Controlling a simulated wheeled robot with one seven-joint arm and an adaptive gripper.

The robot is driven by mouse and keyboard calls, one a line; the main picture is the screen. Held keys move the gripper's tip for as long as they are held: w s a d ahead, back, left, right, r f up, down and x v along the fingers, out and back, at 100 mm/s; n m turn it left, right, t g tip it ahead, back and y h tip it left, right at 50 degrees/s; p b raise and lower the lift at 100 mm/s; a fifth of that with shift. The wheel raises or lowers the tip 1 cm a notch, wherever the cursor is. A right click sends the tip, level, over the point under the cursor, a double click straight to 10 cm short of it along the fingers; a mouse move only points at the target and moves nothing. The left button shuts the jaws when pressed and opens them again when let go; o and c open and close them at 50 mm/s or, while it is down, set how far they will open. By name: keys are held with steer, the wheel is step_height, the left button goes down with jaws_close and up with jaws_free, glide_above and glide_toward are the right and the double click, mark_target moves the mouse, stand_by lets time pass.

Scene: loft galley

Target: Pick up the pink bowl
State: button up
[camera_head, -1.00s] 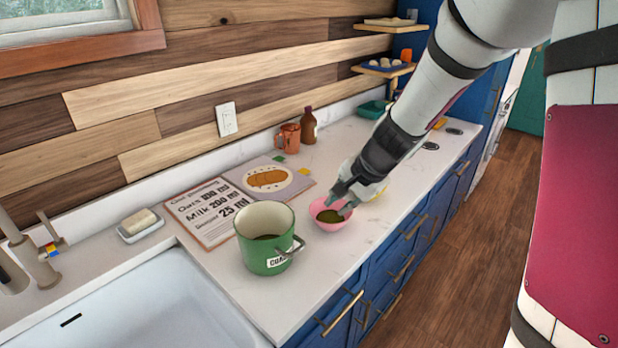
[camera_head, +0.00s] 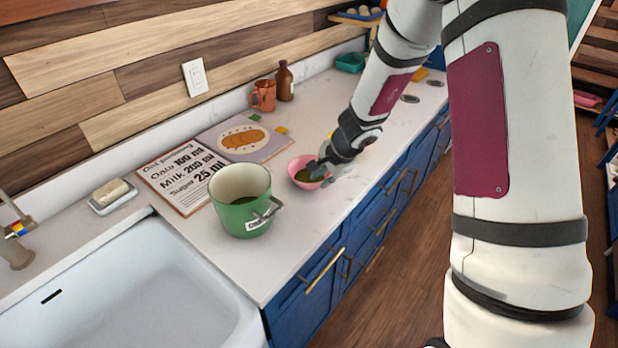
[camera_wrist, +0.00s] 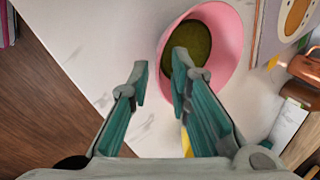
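The pink bowl (camera_head: 296,167) stands upright on the white counter and holds something dark olive-green. It also shows in the wrist view (camera_wrist: 229,42), at the top. My gripper (camera_head: 318,170) is at the bowl's right side in the head view. In the wrist view my gripper (camera_wrist: 160,72) is open. One finger overlaps the bowl's inside and the other is over the counter outside it, with the near rim between them. I cannot tell whether either finger touches the bowl. My arm partly hides the bowl's right side in the head view.
A green pot (camera_head: 240,215) stands left of the bowl. Behind lie a recipe board (camera_head: 180,190) and a picture board (camera_head: 262,150). A copper mug (camera_head: 264,95) and brown bottle (camera_head: 285,82) stand by the wall. The sink (camera_head: 130,290) is at left. The counter's front edge runs close by.

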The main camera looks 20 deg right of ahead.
mark_target(318, 183)
steer(key=x, duration=0.3)
steer(key=shift+w+f, duration=0.1)
steer(key=shift+w, duration=0.05)
steer(key=shift+b+x, duration=0.95)
steer(key=shift+b, duration=0.15)
jaws_close()
